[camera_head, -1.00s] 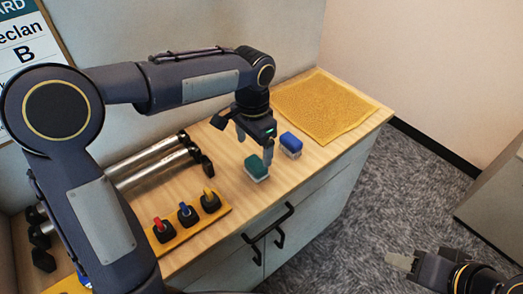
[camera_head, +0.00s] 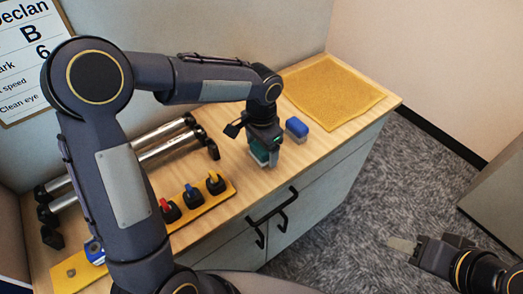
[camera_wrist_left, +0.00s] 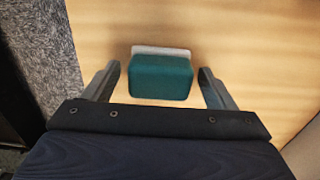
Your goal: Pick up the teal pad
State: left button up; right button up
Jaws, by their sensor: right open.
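The teal pad (camera_wrist_left: 161,77) has a pale base and rests on the wooden counter top; in the head view the teal pad (camera_head: 260,151) is partly hidden by my gripper. My left gripper (camera_wrist_left: 158,80) is open, with one finger on each side of the pad and a gap showing on both sides. In the head view my left gripper (camera_head: 264,158) points down over the pad. My right gripper (camera_head: 403,245) is open and empty, out over the floor at the lower right.
A blue pad (camera_head: 297,129) stands just right of my left gripper. A yellow mat (camera_head: 332,90) lies at the back right. Metal rollers (camera_head: 155,145) and an orange strip (camera_head: 205,205) with red, blue and yellow-topped pieces are at the left. Cabinet handles (camera_head: 272,212) stick out in front.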

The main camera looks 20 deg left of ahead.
pick_arm(q)
jog(key=c, duration=0.9)
jog(key=shift+c, duration=0.2)
jog(key=shift+r, duration=0.1)
jog(key=shift+r, duration=0.5)
notch_tip(320, 180, up, 2)
jog(key=shift+r, duration=0.15)
jog(key=s+d+r, duration=0.3)
jog(key=s+r, duration=0.1)
jog(key=s, duration=0.2)
jog(key=s+d+r+b, duration=0.1)
jog(key=s+d+r, duration=0.2)
jog(key=s+r, duration=0.2)
jog(key=shift+s+d+r, duration=0.25)
jog(key=shift+s+r, duration=0.05)
jog(key=shift+s, duration=0.45)
